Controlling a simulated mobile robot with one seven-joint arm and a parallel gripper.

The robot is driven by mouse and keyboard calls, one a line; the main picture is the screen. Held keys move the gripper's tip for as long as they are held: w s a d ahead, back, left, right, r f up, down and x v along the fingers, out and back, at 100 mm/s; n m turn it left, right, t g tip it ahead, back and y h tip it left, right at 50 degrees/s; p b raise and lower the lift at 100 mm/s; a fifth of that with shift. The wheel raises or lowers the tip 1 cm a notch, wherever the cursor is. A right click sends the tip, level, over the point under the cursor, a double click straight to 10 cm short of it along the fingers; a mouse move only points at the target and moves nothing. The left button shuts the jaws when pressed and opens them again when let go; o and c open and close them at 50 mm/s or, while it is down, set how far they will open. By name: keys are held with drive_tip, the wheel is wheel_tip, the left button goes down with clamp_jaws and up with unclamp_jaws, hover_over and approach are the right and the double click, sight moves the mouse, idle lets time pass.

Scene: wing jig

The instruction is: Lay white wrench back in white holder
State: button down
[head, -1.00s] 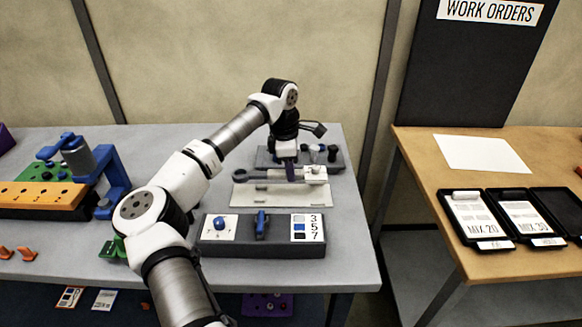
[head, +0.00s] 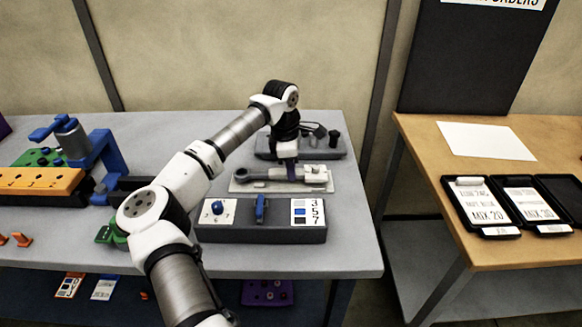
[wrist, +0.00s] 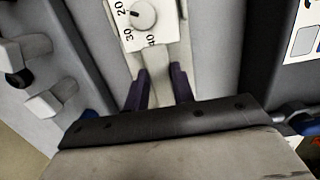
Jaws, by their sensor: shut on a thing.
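The wrench has a white dial head (head: 316,174) at its right end and a grey handle with a ring end (head: 252,173) at its left. It lies level along the white holder (head: 238,187), a flat plate on the grey table. It seems to be on or just above the plate; I cannot tell if they touch. My gripper (head: 290,172) points down, shut on the middle of the handle. In the wrist view, its purple fingers flank the pale handle (wrist: 158,72), and the dial (wrist: 142,14) reads 20, 30, 40. The gripper body hides the ring end there.
A dark panel (head: 262,235) with a blue lever stands just in front of the holder. A dark block with knobs (head: 335,150) stands behind it. An orange block (head: 38,180) and a blue frame (head: 112,168) are at the left.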

drive_tip(key=shift+f, duration=0.15)
drive_tip(key=shift+f+b, duration=0.45)
idle(0.3)
drive_tip(key=c, duration=1.1)
unclamp_jaws()
wheel_tip(320, 180, up, 14)
drive_tip(key=a+b, duration=0.1)
drive_tip(key=b, duration=0.1)
drive_tip(key=shift+a, duration=0.25)
drive_tip(key=shift+f, duration=0.15)
